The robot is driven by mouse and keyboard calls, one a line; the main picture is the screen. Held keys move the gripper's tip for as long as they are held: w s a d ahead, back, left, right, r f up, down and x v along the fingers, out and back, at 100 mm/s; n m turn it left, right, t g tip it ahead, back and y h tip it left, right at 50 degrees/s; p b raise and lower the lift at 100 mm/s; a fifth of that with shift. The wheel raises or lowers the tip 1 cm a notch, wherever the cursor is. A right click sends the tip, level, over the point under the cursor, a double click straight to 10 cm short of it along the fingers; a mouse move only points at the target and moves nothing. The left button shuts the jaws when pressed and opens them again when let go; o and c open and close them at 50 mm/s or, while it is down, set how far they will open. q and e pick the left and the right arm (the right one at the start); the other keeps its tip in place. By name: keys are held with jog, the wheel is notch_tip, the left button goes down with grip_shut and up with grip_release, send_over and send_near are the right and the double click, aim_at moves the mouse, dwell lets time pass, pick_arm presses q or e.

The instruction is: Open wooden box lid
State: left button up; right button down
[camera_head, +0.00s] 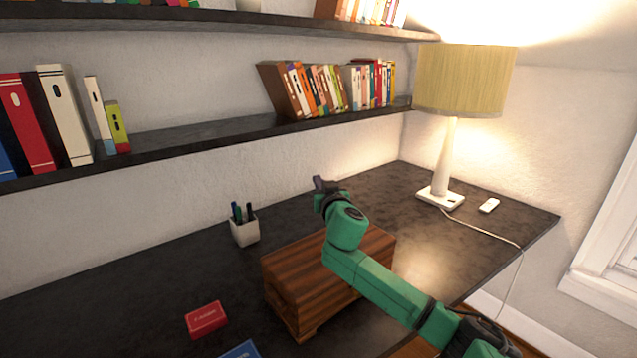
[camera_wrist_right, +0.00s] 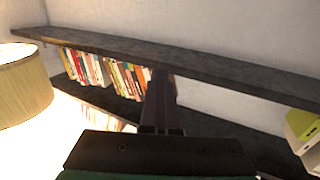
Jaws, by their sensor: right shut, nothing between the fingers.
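The wooden box (camera_head: 300,287) stands on the dark desk in the head view, brown with darker stripes. Its lid (camera_head: 378,243) looks closed; my right arm covers part of the top. My right gripper (camera_head: 318,183) is above and behind the box, apart from it, shut and empty. In the right wrist view its dark fingers (camera_wrist_right: 161,100) are together and point towards the shelves; the box does not show there. My left gripper is not in view.
A pen cup (camera_head: 245,232) stands left of the box, and a red card box (camera_head: 206,319) lies front left. A lamp (camera_head: 447,160) and a small white remote (camera_head: 489,205) are at the right. A shelf (camera_head: 200,137) with books runs along the wall.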

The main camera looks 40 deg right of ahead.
jog(key=c, duration=0.7)
grip_release()
